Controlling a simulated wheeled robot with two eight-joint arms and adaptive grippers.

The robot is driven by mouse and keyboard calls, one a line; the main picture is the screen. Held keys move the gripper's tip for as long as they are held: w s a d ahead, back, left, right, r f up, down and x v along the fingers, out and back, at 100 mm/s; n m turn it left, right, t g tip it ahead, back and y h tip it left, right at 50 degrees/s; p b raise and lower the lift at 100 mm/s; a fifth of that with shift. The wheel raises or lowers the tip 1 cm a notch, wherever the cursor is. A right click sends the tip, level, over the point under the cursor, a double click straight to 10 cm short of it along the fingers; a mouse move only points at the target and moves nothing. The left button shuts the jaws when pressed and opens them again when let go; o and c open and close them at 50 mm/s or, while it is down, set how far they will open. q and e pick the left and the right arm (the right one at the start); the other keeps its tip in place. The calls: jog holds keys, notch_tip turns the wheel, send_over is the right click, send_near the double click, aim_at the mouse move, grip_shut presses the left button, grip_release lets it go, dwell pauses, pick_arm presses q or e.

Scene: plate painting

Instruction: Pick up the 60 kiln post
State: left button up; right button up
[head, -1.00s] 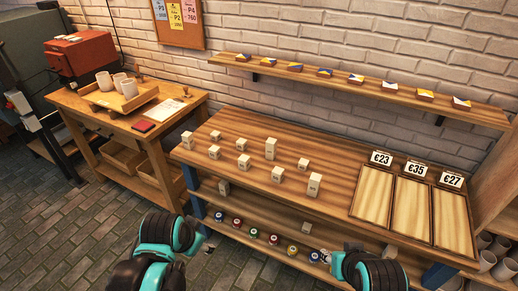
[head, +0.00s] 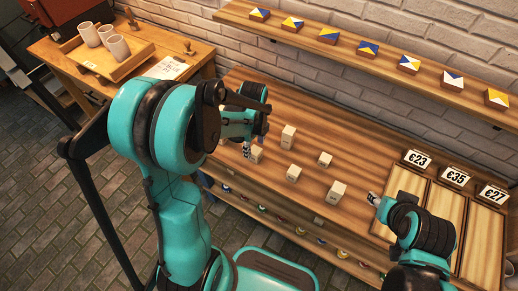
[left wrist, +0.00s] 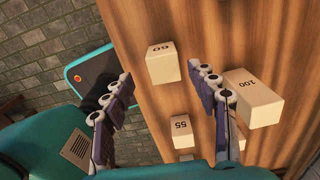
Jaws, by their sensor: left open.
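The 60 kiln post (left wrist: 162,64) is a short pale block marked "60" on the wooden table, seen in the left wrist view. My left gripper (head: 256,142) is over the table, open and empty. In the left wrist view its fingertips (left wrist: 165,77) are spread, with the 60 post showing between and just beyond them, apparently untouched. My right gripper (head: 374,199) is at the table's right part, near the price panels; its jaws are too small to read.
The taller 100 post (left wrist: 256,98) lies close to the right finger, and the 55 post (left wrist: 182,132) is below. More posts (head: 337,191) stand to the right. Price-marked panels (head: 409,183) fill the table's right end. A shelf of painted tiles (head: 330,36) runs behind.

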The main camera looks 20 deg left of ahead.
aim_at(255, 150)
pick_arm(q)
jog(key=shift+f, duration=0.55)
jog(key=f+b, duration=0.1)
jog(key=f, duration=0.2)
jog(key=f+b, duration=0.1)
jog(key=f, duration=0.1)
jog(key=shift+w+b, duration=0.3)
jog(key=shift+r, duration=0.15)
grip_shut()
